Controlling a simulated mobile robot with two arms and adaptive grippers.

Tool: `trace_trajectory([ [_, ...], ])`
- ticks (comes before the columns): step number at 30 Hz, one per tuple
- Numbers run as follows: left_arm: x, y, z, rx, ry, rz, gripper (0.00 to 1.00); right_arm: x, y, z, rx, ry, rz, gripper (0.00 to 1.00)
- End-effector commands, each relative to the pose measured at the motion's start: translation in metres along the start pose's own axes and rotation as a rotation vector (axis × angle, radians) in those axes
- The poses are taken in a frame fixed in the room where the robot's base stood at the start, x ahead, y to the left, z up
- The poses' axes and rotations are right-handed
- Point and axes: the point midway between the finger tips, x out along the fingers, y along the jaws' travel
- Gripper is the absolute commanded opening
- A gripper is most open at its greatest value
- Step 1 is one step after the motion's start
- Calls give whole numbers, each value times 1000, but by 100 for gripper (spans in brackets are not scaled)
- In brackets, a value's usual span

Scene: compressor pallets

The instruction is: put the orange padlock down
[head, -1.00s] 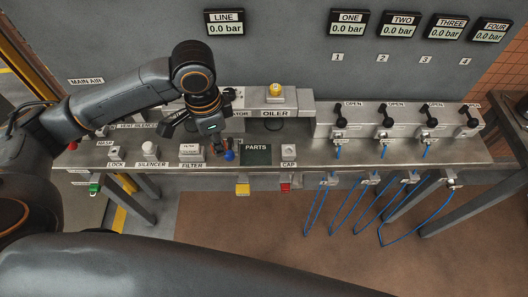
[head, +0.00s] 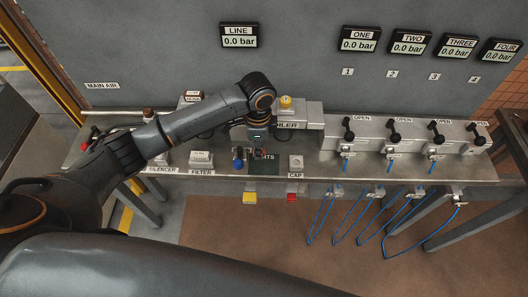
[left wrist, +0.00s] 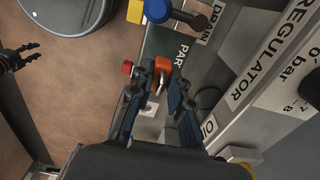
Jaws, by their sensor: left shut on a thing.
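The orange padlock (left wrist: 163,65) shows between the fingertips of my left gripper (left wrist: 161,78) in the left wrist view. The gripper is shut on it, and its metal shackle points back toward the palm. In the head view, my left gripper (head: 257,150) is over the dark green PARTS mat (head: 263,169), just right of a blue-headed part. The mat (left wrist: 160,42) also shows beyond the padlock in the wrist view. I cannot tell whether the padlock touches the mat. My right gripper (left wrist: 18,55) appears at the wrist view's left edge; its jaw opening is unclear.
The blue-headed part (head: 238,163) lies beside the mat's left edge. The CAP block (head: 296,162) stands to its right, the FILTER block (head: 201,159) to its left. The oiler (head: 286,107) is behind. Yellow (head: 249,197) and red (head: 291,197) tags are at the bench front.

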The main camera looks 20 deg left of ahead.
Motion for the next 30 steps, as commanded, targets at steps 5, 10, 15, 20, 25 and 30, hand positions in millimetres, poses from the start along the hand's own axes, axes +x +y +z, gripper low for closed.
trace_trajectory([
  [5, 14, -8, -10, -1, 1, 0, 0, -2, -2, -2, -1, 2, -3, 35],
  [10, 29, -12, -15, 0, -2, 1, 0, -4, -7, -4, -1, 6, -9, 35],
  [15, 50, -12, -14, -1, -1, 0, 0, -6, -10, -6, -1, 8, -12, 35],
  [20, 52, -12, -15, 1, 1, -3, 0, -6, -10, -6, -1, 8, -12, 35],
  [25, 54, -12, -14, 0, 1, -2, 0, -5, -9, -6, -1, 8, -11, 35],
  [30, 56, -12, -14, 0, 0, -2, 34, -5, -5, -5, -2, 7, -7, 35],
])
